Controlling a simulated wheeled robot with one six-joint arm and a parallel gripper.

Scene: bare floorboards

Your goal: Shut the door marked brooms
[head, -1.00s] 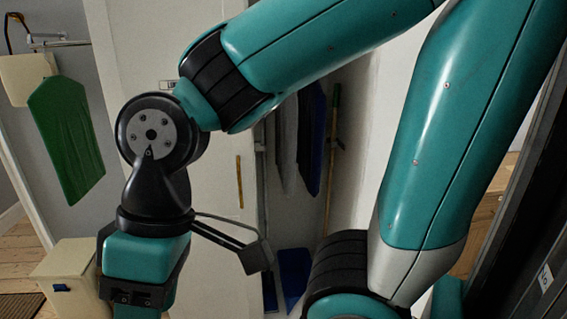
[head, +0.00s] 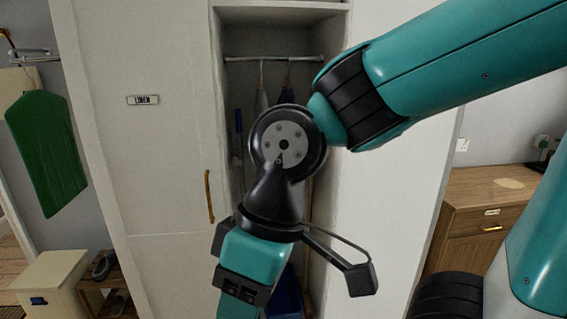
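A white cupboard stands ahead, with an open compartment (head: 240,85) in the middle. Brooms or cloths hang from its rail, and something blue is low inside, partly behind my arm. A wide white panel (head: 395,190) at the compartment's right looks like its open door; I see no brooms label on it. The shut door on the left (head: 150,185) bears a label that seems to read linen and has a brass handle (head: 209,196).
A wooden drawer chest (head: 480,205) stands right of the white panel. On the left are a green hanging cloth (head: 48,150), a cream bin (head: 50,280) and a small shoe rack (head: 105,290). My arm hides part of the compartment and panel.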

